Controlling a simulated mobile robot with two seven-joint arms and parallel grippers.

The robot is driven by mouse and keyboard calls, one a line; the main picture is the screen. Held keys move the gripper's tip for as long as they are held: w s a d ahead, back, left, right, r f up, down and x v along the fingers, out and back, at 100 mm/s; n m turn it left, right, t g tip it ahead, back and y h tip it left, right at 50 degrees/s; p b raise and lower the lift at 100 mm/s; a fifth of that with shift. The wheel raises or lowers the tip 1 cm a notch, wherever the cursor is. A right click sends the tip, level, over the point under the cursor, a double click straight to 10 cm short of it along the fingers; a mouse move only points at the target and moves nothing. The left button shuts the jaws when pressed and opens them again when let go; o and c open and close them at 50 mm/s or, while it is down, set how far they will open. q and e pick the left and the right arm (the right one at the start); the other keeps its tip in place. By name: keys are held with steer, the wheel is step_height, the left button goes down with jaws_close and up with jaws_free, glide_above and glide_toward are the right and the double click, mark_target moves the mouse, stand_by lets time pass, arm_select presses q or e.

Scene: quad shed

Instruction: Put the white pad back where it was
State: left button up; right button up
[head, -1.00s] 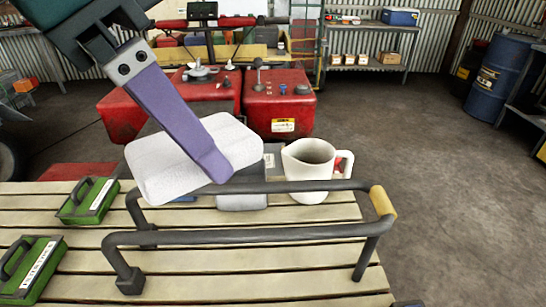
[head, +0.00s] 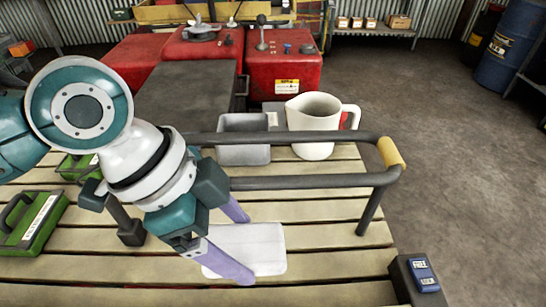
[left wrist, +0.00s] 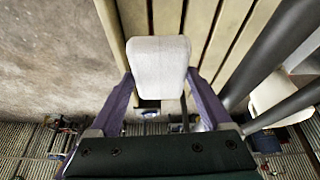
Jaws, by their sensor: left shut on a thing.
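The white pad (head: 258,236) is a flat, rounded block low over the front of the slatted wooden table (head: 330,262). My left gripper (head: 250,250) is shut on it, with one purple finger on each side. In the left wrist view the pad (left wrist: 158,62) sits between the fingertips (left wrist: 160,76). I cannot tell whether the pad touches the slats. My right gripper is not in view.
A dark rail frame (head: 300,183) with a yellow grip stands beyond the pad. Behind it are a grey bin (head: 243,153) and a white pitcher (head: 314,126). Green cases (head: 30,222) lie left, a blue device (head: 423,274) front right. Slats right of the pad are clear.

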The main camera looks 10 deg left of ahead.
arm_select(q)
step_height(320, 180, down, 7)
steer(key=shift+f+b, duration=0.15)
steer(key=shift+b, duration=0.5)
steer(key=shift+f, duration=0.2)
steer(key=o, duration=0.9)
steer(key=shift+r, duration=0.15)
